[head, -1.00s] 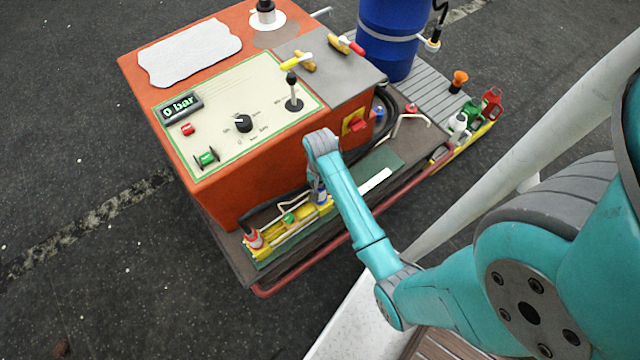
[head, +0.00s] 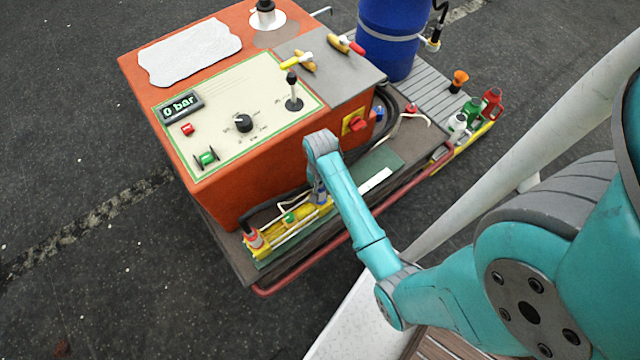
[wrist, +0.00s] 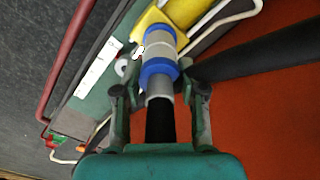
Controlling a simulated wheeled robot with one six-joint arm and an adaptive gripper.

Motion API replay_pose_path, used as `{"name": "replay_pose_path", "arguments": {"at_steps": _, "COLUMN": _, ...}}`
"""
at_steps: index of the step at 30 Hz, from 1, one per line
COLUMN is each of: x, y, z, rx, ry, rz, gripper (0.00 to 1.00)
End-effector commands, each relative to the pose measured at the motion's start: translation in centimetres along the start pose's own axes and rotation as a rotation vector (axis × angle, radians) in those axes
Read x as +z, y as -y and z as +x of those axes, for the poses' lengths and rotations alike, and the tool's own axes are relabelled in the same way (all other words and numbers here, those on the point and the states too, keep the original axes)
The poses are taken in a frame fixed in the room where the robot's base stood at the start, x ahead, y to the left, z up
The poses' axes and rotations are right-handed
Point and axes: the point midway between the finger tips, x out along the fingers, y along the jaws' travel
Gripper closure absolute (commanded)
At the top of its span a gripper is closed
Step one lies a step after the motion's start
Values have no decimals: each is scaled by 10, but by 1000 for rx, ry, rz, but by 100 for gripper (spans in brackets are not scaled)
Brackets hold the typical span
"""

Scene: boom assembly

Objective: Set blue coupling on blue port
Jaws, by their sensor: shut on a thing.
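The blue coupling (wrist: 158,70) is a grey sleeve with a blue ring, and a black hose runs back from it under my gripper (wrist: 160,92). My gripper is shut on it, one finger on each side. The coupling is in line with a grey and blue fitting, which looks like the blue port (wrist: 159,34), on the yellow block (wrist: 148,20). They appear to touch; I cannot tell whether the coupling is fully seated. In the head view my gripper is mostly hidden behind my arm, low beside the orange machine, and a little blue (head: 320,196) shows there.
The yellow block (head: 265,252) also carries a red fitting (head: 254,239) and a green one (head: 290,218). The orange machine (head: 300,155) stands close beside my gripper. A red rail (head: 300,275) edges the platform. Loose couplings (head: 475,110) stand on the far right deck.

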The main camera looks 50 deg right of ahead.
Motion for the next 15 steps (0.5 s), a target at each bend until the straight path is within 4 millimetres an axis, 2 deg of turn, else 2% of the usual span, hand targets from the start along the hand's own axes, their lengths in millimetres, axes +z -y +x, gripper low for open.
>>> {"name": "replay_pose_path", "arguments": {"at_steps": 12, "x": 0, "y": 0, "z": 7, "rx": -1, "ry": -1, "rz": 0, "gripper": 100}}
{"name": "replay_pose_path", "arguments": {"at_steps": 13, "x": 0, "y": 0, "z": 7, "rx": -1, "ry": -1, "rz": 0, "gripper": 57}}
{"name": "replay_pose_path", "arguments": {"at_steps": 14, "x": 0, "y": 0, "z": 7, "rx": -1, "ry": -1, "rz": 0, "gripper": 49}}
{"name": "replay_pose_path", "arguments": {"at_steps": 15, "x": 0, "y": 0, "z": 7, "rx": -1, "ry": -1, "rz": 0, "gripper": 49}}
